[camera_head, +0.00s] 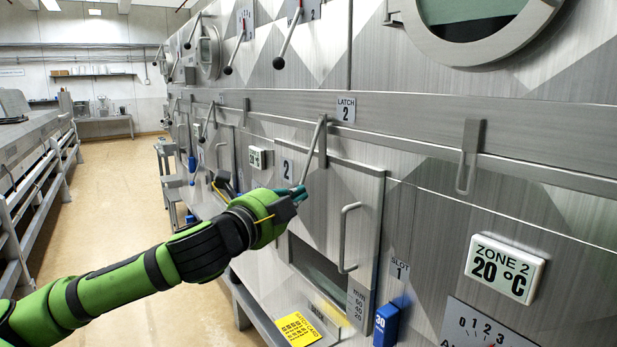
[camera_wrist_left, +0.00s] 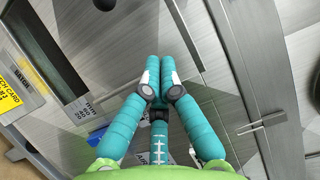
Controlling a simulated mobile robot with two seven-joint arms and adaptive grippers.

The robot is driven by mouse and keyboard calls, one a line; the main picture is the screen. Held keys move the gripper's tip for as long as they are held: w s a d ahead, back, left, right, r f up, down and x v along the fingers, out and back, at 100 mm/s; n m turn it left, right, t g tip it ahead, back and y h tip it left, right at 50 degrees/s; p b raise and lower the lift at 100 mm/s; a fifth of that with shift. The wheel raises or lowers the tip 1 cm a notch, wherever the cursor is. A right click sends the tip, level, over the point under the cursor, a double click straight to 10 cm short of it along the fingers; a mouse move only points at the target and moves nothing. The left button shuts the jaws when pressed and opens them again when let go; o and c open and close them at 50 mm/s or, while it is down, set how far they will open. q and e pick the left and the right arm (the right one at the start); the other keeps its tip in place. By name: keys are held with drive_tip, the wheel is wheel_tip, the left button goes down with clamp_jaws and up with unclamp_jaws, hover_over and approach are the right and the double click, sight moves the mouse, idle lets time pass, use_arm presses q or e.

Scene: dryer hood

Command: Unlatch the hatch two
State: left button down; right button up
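The latch 2 lever (camera_head: 314,148) is a grey metal rod below the "LATCH 2" plate (camera_head: 346,109). It hangs down, tilted slightly left at its lower end. My left gripper (camera_head: 301,192) is at the rod's lower end, in front of hatch 2 (camera_head: 343,192). The lever's tip is hidden or hard to make out there; I cannot tell whether they touch. In the left wrist view, the teal fingers (camera_wrist_left: 160,62) are drawn together with nothing clear between them. A dark round knob (camera_wrist_left: 105,4) shows at the top edge there. The right gripper is not in view.
The hatch's grey handle (camera_head: 346,238) stands out to the right of my gripper. A hook-shaped bracket (camera_head: 467,157) hangs farther right. A blue block (camera_head: 386,325) and yellow card (camera_head: 299,329) are below. The floor aisle (camera_head: 120,220) at left is open.

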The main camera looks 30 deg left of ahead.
sight(309, 156)
use_arm(q)
drive_tip(key=w+a+p, duration=0.4)
drive_tip(key=w+p, duration=0.4)
drive_tip(key=w, duration=0.2)
drive_tip(key=shift+w+a+r, duration=0.15)
drive_tip(key=shift+w+r, duration=0.15)
drive_tip(key=shift+w, duration=0.05)
drive_tip(key=shift+w, duration=0.1)
drive_tip(key=shift+w+a+f+m, duration=0.1)
drive_tip(key=shift+a+f+m, duration=0.05)
drive_tip(key=shift+a+m, duration=0.15)
